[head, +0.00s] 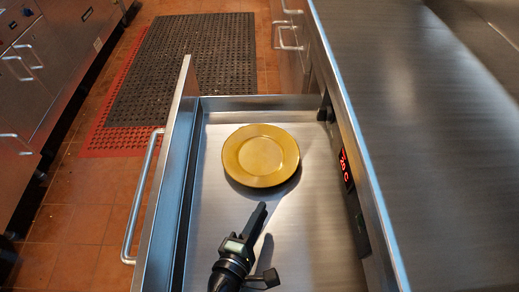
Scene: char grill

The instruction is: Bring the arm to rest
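My gripper (261,207) reaches in from the bottom of the head view, over the open drawer. Its dark fingers point up and slightly right, and I see them nearly edge-on, so their opening does not show. A shadow falls on the drawer floor just right of the fingers. A yellow-brown round plate (261,156) lies in the drawer, just beyond the fingertips. A visible gap separates the plate's near rim from the fingertips in the picture. Nothing shows held in the gripper.
The steel drawer (212,262) stands pulled out, with a bar handle (139,200) on its left front. A steel counter (420,130) with a red temperature display (345,167) runs along the right. Dark and red mats (185,65) cover the tiled floor. Cabinets (45,85) line the left.

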